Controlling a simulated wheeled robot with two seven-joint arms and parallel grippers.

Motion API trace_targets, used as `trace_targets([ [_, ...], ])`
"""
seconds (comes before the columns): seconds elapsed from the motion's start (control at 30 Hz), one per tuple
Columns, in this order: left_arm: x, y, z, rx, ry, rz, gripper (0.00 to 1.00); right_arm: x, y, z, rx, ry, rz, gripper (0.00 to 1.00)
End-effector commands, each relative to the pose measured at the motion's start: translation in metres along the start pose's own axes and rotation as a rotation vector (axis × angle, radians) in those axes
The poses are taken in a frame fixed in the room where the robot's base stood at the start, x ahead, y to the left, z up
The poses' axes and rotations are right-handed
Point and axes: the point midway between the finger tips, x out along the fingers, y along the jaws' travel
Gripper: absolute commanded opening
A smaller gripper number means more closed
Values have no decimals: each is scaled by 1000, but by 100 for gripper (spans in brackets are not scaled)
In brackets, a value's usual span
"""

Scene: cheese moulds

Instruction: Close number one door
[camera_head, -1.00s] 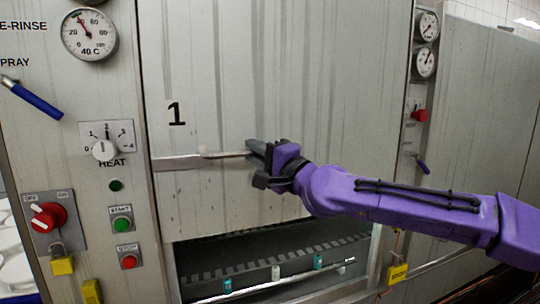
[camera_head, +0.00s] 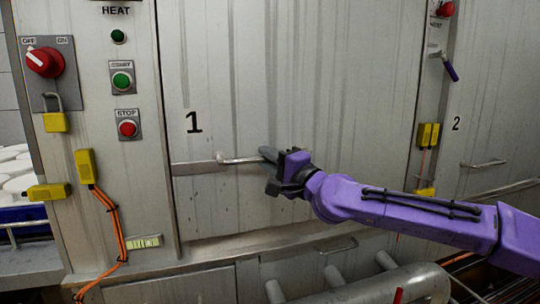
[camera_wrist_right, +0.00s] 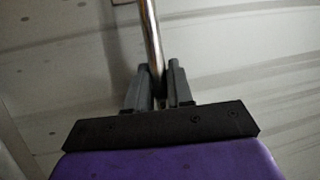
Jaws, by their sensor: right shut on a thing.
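The number one door (camera_head: 300,90) is a tall grey metal panel marked "1". It hangs low in its frame in the head view, and no open gap shows at its lower edge. Its bar handle (camera_head: 238,160) sticks out near the lower left of the panel. My right gripper (camera_head: 268,155) is shut on the right part of the handle. In the right wrist view the handle bar (camera_wrist_right: 150,40) runs down between the fingers of the right gripper (camera_wrist_right: 159,88). My left gripper is not in view.
Left of the door is a control panel with a red switch (camera_head: 45,62), a green start button (camera_head: 122,80) and a red stop button (camera_head: 127,128). Pipes (camera_head: 375,288) lie below the door. A second door handle (camera_head: 484,164) is at the right.

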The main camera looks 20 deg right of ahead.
Motion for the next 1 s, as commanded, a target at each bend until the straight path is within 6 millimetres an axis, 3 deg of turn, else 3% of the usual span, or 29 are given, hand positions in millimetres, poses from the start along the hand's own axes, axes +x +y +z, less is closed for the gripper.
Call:
trace_targets([
  [0.03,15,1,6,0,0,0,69,-3,19,1,3,1,3,0],
  [0.2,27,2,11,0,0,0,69,-5,34,2,3,2,2,0],
  [0.73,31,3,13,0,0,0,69,-6,42,3,4,0,7,0],
  [0.77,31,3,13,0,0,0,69,-6,42,3,4,0,7,31],
  [0.8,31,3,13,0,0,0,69,-6,42,3,4,0,7,42],
  [1.0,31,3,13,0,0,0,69,-5,39,3,3,0,2,42],
])
